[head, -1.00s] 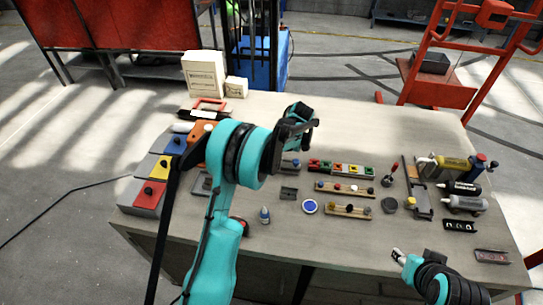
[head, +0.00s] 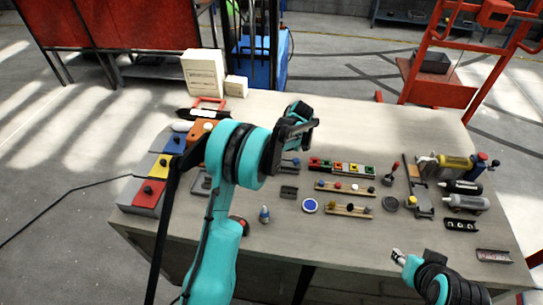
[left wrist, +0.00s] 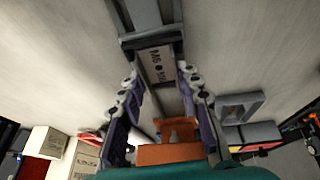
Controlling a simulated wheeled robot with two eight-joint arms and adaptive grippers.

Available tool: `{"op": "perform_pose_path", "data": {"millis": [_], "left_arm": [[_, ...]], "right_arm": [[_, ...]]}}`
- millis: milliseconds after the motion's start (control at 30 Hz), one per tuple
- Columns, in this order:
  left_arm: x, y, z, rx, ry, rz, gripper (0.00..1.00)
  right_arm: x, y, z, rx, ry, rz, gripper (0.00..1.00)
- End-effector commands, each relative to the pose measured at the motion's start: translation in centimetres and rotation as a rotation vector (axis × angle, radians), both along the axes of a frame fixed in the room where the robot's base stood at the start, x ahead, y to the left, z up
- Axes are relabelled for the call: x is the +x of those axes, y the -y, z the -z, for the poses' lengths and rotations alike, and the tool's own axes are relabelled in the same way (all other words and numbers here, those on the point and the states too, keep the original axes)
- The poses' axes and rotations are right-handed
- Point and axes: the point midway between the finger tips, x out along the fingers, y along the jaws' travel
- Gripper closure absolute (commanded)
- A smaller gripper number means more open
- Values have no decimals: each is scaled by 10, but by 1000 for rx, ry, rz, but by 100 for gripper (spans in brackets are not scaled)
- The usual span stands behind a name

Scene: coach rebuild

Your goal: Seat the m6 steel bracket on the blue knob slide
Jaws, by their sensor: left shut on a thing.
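In the left wrist view, a grey steel bracket (left wrist: 156,62) with a printed M6 label lies between the two fingers of my left gripper (left wrist: 160,90). The fingers are shut on it. In the head view my left gripper (head: 300,124) is raised over the middle of the table; the bracket cannot be made out there. A small grey piece with a blue knob (head: 294,163), possibly the blue knob slide, sits below the gripper, partly hidden by my arm. My right gripper (head: 398,257) is low at the table's front right, and its opening is unclear.
Two wooden strips with coloured knobs (head: 347,209) and a row of coloured blocks (head: 342,167) lie right of my left arm. The table's back right is clear.

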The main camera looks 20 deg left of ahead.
Motion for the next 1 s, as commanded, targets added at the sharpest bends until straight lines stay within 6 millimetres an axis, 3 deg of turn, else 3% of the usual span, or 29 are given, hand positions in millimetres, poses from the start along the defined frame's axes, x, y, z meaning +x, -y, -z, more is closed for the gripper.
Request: {"op": "perform_pose_path", "data": {"millis": [300,333,400,433,633,700,733,1000], "left_arm": [[0,0,0,0,0,0,97],[0,0,0,0,0,0,64],[0,0,0,0,0,0,45],[0,0,0,0,0,0,42],[0,0,0,0,0,0,42],[0,0,0,0,0,0,27],[0,0,0,0,0,0,25],[0,0,0,0,0,0,25]], "right_arm": [[0,0,0,0,0,0,60],[0,0,0,0,0,0,60],[0,0,0,0,0,0,60],[0,0,0,0,0,0,60],[0,0,0,0,0,0,60],[0,0,0,0,0,0,60],[0,0,0,0,0,0,60],[0,0,0,0,0,0,60]]}}
